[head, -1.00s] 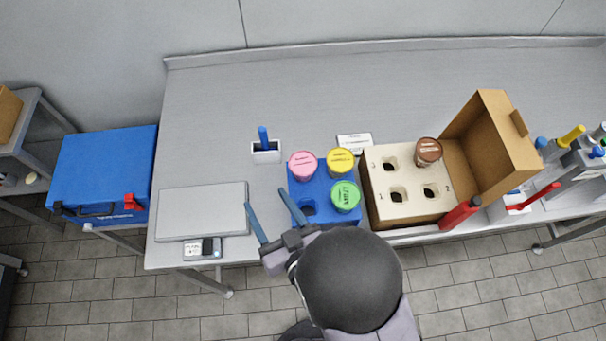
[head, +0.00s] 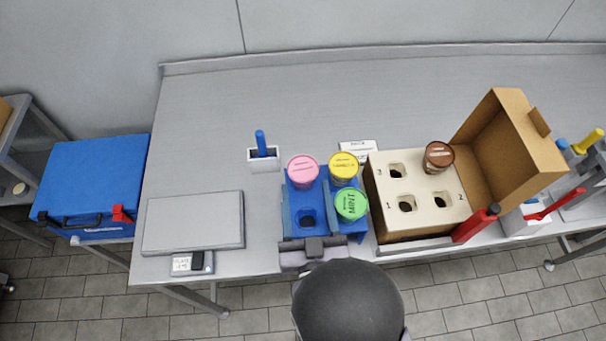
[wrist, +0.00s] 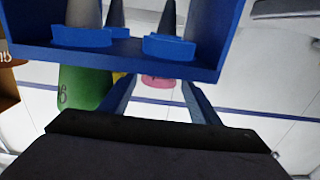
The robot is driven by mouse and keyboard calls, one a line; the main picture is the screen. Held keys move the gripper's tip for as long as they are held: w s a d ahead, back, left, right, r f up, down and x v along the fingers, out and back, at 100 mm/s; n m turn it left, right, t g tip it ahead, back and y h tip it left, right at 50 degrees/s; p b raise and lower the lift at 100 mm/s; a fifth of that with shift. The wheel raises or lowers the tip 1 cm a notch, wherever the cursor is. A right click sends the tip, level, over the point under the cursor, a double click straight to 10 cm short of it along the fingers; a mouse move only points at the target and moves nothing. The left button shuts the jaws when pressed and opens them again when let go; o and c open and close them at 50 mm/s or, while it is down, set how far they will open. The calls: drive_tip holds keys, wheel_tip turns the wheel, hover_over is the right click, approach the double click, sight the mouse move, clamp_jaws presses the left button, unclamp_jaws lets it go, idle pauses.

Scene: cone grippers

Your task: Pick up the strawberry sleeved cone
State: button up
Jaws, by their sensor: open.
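The strawberry cone, with a pink lid (head: 303,168), stands in the back left slot of the blue rack (head: 288,226). My gripper (head: 307,203) is open and empty at the front left of the rack, its blue fingers pointing towards the pink-lidded cone. In the wrist view the picture looks upside down; the pink lid (wrist: 157,83) shows between the tips of my gripper (wrist: 161,90), and the rack (wrist: 120,55) fills the top. The fingers are not seen touching the cone.
A yellow-lidded cone (head: 343,164) stands right of the pink one, and a green-lidded cone (head: 351,204) stands front right. The front left slot is empty. An open carton (head: 415,222) holding a brown-lidded cone (head: 438,155) is at the right.

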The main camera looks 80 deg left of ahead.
sight(305, 184)
drive_tip(key=shift+a+p, duration=0.5)
drive_tip(key=shift+a, duration=1.1)
drive_tip(key=c, duration=0.7)
drive_tip(key=shift+c, duration=0.2)
drive_tip(key=shift+r, duration=0.15)
